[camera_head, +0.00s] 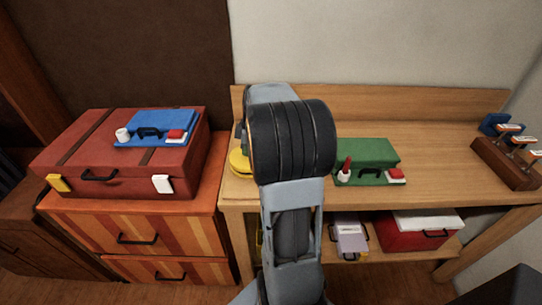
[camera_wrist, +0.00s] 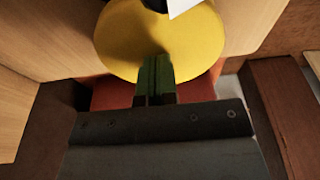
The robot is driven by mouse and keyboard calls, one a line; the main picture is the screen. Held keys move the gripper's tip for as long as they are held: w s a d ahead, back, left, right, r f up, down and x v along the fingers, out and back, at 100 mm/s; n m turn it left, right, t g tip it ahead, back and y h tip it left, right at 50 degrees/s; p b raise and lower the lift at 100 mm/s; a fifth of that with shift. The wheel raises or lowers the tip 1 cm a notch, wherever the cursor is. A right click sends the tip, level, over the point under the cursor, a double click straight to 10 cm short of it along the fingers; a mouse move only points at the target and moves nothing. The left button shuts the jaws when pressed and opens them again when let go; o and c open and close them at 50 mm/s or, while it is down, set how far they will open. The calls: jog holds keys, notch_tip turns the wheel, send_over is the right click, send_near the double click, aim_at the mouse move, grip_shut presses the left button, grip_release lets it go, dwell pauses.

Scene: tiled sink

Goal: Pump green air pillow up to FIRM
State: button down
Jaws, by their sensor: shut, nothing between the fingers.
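The green air pillow (camera_head: 366,153) lies on the wooden bench, right of my arm, with a small white-and-red fitting (camera_head: 345,172) and a red-and-white block (camera_head: 396,175) at its front edge. How firm it is cannot be told. A yellow round piece (camera_head: 239,163) sits at the bench's left end, partly hidden by my arm. In the wrist view this yellow disc (camera_wrist: 120,45) has a dark part and a white piece on it. My gripper (camera_wrist: 155,60) is shut and empty, its fingertips over the disc's edge; contact cannot be told. In the head view my arm hides the gripper.
A blue pillow-like case (camera_head: 163,125) lies on a red-brown suitcase (camera_head: 80,150) at left. A wooden rack (camera_head: 505,165) with tags stands at the bench's right end. A red box (camera_head: 410,235) and a pale case (camera_head: 348,236) are on the shelf below.

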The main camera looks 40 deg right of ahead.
jog(key=shift+r+p, duration=2)
jog(key=shift+r, duration=0.65)
notch_tip(320, 180, up, 6)
jog(key=p, duration=0.4)
